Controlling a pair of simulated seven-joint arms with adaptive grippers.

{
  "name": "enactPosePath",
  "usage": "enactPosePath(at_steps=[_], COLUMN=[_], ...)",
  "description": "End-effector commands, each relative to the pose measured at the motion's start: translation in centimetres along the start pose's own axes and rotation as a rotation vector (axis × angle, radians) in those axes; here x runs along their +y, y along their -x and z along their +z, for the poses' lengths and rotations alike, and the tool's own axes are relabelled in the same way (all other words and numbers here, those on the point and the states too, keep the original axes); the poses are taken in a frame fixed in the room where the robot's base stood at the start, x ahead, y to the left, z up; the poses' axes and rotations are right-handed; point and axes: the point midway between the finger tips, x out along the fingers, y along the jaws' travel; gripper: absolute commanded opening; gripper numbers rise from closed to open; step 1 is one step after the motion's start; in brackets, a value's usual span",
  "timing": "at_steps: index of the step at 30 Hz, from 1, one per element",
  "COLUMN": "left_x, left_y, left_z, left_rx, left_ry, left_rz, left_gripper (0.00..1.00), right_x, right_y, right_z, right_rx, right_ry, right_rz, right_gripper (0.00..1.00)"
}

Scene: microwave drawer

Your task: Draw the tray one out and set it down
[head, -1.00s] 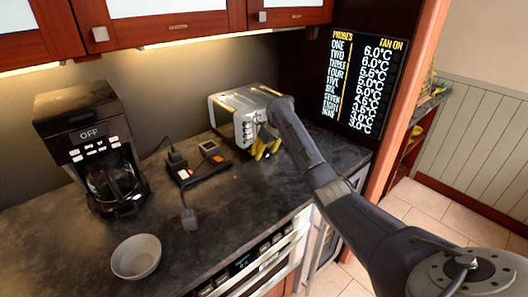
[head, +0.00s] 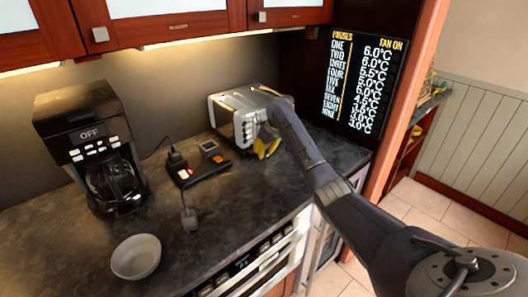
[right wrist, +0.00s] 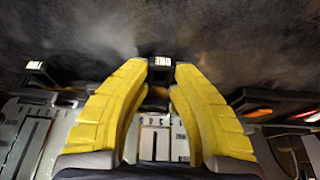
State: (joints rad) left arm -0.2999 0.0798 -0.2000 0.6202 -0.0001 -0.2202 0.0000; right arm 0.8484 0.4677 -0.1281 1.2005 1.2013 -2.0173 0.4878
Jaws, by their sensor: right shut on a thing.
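My right gripper (head: 266,147) has yellow fingers and is low at the near right side of a silver toaster-like appliance (head: 229,122) on the counter. In the right wrist view its fingertips (right wrist: 161,68) close on a small dark piece labelled ONE (right wrist: 160,62). The label shows between the tips; how much of the tray lies behind it is hidden. A second label, TWO (right wrist: 35,65), shows to the left, apart from the fingers. In the head view the fingers and arm cover the held piece. My left gripper is not in view.
A black coffee maker (head: 92,150) stands at the left and a grey bowl (head: 136,257) near the front edge. A dark device with a cable (head: 198,168) lies left of the appliance. The dark counter (head: 245,200) is clear in front. A temperature display (head: 362,80) hangs behind.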

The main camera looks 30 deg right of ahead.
Motion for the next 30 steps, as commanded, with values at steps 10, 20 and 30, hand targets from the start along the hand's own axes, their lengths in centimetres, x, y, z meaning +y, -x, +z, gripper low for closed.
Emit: enactPosePath(at_steps=[10,20,30], left_x=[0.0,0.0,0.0], left_y=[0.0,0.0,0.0], left_z=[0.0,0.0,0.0], left_rx=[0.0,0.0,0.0], left_ry=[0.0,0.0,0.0], left_rz=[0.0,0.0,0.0], left_gripper=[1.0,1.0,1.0], right_x=[0.0,0.0,0.1], right_y=[-0.1,0.5,1.1], right_z=[0.3,1.9,3.5], right_rx=[-0.003,-0.005,-0.006], right_ry=[0.0,0.0,0.0], right_rz=[-0.001,-0.001,0.001], right_gripper=[0.0,0.0,0.0])
